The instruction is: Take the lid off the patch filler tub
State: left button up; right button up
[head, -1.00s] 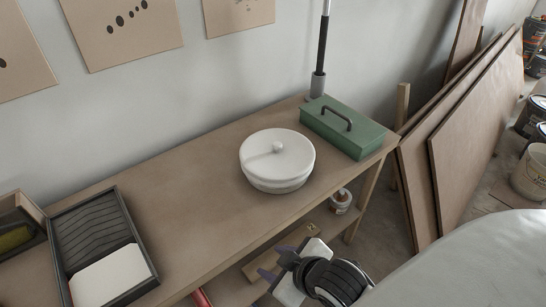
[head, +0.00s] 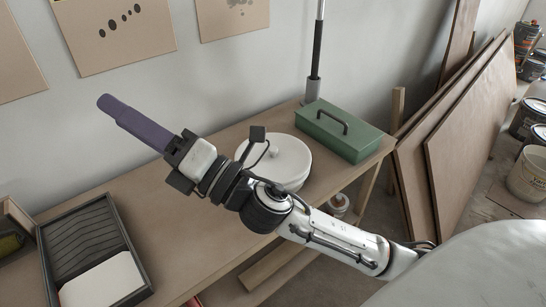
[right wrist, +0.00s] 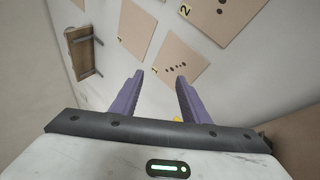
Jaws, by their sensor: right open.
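The patch filler tub (head: 296,178) is round and white and stands on the wooden bench. Its white lid (head: 290,152) sits on top with a small round knob (head: 274,152). My right arm crosses in front of the tub and hides its left and lower part. My right gripper (head: 108,102) has purple fingers and is raised above the bench, left of the tub and apart from it. In the right wrist view the gripper (right wrist: 157,75) is open and empty, its fingers pointing at the wall with the boards. My left gripper is not in view.
A green box (head: 340,131) with a dark handle stands right of the tub. A dark tray (head: 48,256) with a ridged insert lies at the left. A pole (head: 317,60) rises behind the box. Wooden panels (head: 470,150) lean at the right. The bench's middle is bare.

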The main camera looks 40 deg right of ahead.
jog(key=s+a+r+n+g+y, duration=0.2)
jog(key=a+n+g+y, duration=0.4)
jog(key=n, duration=0.5)
jog(key=n+g+h, duration=1.1)
jog(key=n+h, duration=1)
jog(key=n, duration=0.1)
send_near(273, 148)
jog(key=shift+x, duration=4.15)
jog(key=shift+s, duration=0.1)
